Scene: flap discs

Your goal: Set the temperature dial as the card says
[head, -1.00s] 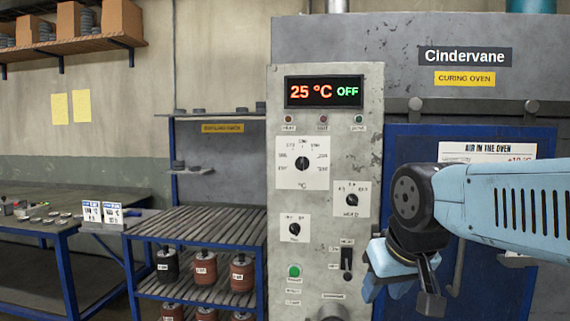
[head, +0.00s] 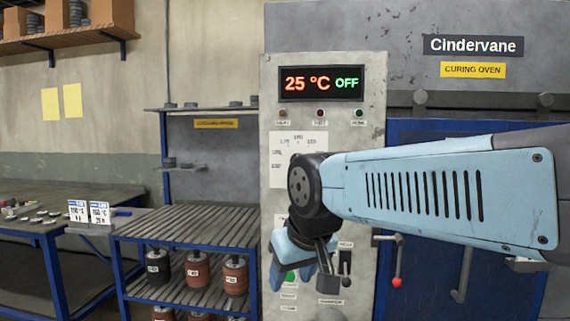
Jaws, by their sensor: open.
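The temperature dial's white plate (head: 290,146) is on the oven's control panel (head: 372,125), below the display. Its knob is hidden behind my arm. The display (head: 321,83) reads 25 °C in red and OFF in green. Two small cards (head: 89,212) with blue headers stand on the left bench; one seems to read 150 °C, but the print is too small to be sure. My gripper (head: 300,278) is open and points downward in front of the panel's lower part, below the dial plate. I cannot tell how far it is from the panel.
A green button (head: 289,276) and a dark lever switch (head: 345,262) are low on the panel. The two smaller dials are hidden by my arm. A red-tipped handle (head: 397,281) is on the right. A slatted rack (head: 185,228) with several canisters stands left of the panel.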

